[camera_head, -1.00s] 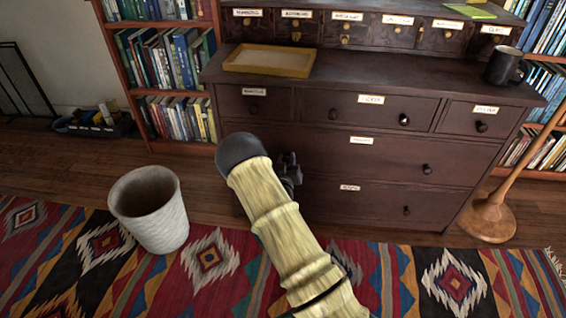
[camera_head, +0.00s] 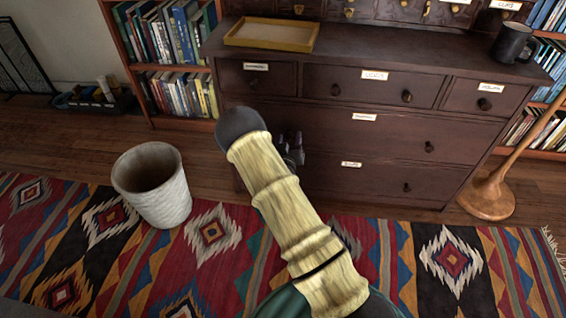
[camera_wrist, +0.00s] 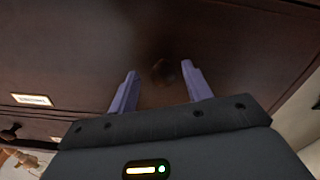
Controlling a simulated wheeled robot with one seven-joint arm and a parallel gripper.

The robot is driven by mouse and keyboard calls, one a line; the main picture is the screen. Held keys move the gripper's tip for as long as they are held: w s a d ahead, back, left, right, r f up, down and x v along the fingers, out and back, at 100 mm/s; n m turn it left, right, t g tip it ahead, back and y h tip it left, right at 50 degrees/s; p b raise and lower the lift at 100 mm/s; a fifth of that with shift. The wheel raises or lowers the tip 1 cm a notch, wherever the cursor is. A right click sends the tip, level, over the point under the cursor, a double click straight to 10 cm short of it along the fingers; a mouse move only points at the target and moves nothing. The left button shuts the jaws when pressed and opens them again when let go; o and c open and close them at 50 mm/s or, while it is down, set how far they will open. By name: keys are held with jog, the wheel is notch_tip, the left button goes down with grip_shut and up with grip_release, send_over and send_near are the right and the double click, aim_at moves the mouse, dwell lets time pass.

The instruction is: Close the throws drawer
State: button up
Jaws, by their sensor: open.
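The dark brown chest (camera_head: 400,215) has two wide drawers below a row of three smaller ones. The upper wide drawer (camera_head: 400,135) and the bottom wide drawer (camera_head: 385,182) each carry a pale label and a round dark knob; the labels are too blurred to read, so I cannot tell which is the throws drawer. No drawer front clearly stands out. My gripper (camera_head: 293,150) is at the left part of the wide drawer fronts, partly hidden by my arm. In the wrist view its fingers (camera_wrist: 157,88) are apart, with a dark round knob (camera_wrist: 162,71) seen between them, apparently untouched.
A yellow tray (camera_head: 232,38) and a dark mug (camera_head: 512,43) stand on the chest top. A white woven bin (camera_head: 165,200) stands to the left on the patterned rug (camera_head: 215,235). A wooden stand base (camera_head: 487,200) is at the right. Bookshelves flank the chest.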

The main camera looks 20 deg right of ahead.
jog(key=p+v, duration=0.4)
jog(key=v, duration=1.1)
jog(key=shift+s+a+p, duration=0.2)
jog(key=shift+a+p, duration=0.15)
